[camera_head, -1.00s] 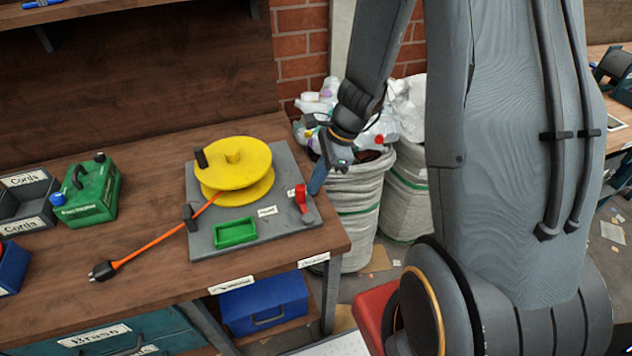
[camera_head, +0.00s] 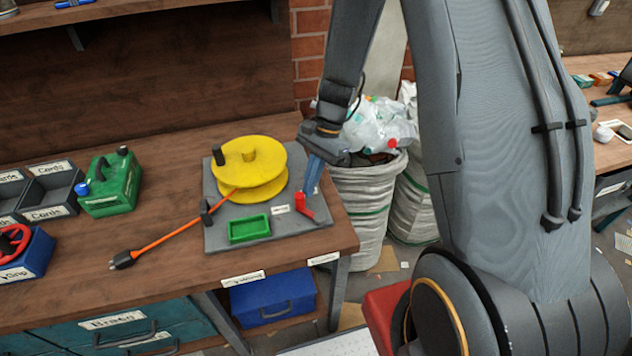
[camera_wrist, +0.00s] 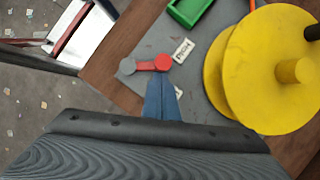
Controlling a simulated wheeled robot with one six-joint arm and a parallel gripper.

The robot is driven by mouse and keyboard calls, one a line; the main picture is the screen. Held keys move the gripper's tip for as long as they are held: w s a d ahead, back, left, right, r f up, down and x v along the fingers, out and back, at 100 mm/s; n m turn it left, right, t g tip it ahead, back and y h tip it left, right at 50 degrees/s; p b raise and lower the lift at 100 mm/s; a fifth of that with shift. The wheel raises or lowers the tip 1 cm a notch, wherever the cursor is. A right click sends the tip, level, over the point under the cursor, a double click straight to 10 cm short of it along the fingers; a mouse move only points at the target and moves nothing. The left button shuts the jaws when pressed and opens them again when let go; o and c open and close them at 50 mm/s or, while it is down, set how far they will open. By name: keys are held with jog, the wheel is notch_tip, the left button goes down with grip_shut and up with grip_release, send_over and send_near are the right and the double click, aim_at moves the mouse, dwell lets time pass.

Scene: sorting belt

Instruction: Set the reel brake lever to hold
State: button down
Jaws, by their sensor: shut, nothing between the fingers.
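The reel brake lever (camera_head: 299,201) is a short red arm with a red knob, near the front right corner of a grey plate (camera_head: 222,240). In the wrist view the lever (camera_wrist: 162,62) runs from a grey round pivot (camera_wrist: 127,66) to its knob, beside a white label (camera_wrist: 184,51) that appears to read Hold. The yellow reel (camera_head: 249,163) sits on the plate, left of the lever. My gripper (camera_head: 307,188) has blue fingers, shut and empty, pointing down at the knob. In the wrist view the fingertips (camera_wrist: 162,78) are right at the knob; I cannot tell if they touch.
A green tray (camera_head: 249,229) and an orange cord (camera_head: 180,231) with a black plug lie in front of the reel. A green canister (camera_head: 110,186) and grey bins (camera_head: 50,192) stand left. White sacks (camera_head: 362,190) stand beyond the bench's right edge.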

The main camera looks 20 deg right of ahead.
jog(key=shift+s+a+n+g, duration=0.15)
jog(key=shift+a+n+g, duration=0.15)
jog(key=shift+a+n, duration=0.6)
jog(key=shift+d+n+h, duration=0.2)
jog(key=shift+n+h, duration=0.1)
jog(key=w+d, duration=0.3)
jog(key=shift+d+r, duration=0.1)
jog(key=shift+d, duration=0.2)
jog(key=b+v, duration=0.2)
jog(key=v, duration=0.7)
jog(key=shift+r+b, duration=0.35)
jog(key=shift+s, duration=0.15)
jog(key=s+r+n+t+h, duration=0.2)
jog(key=s+n, duration=0.7)
jog(key=s, duration=0.6)
jog(key=shift+n+t+h, duration=0.3)
jog(key=shift+t+h, duration=0.3)
jog(key=shift+t, duration=0.5)
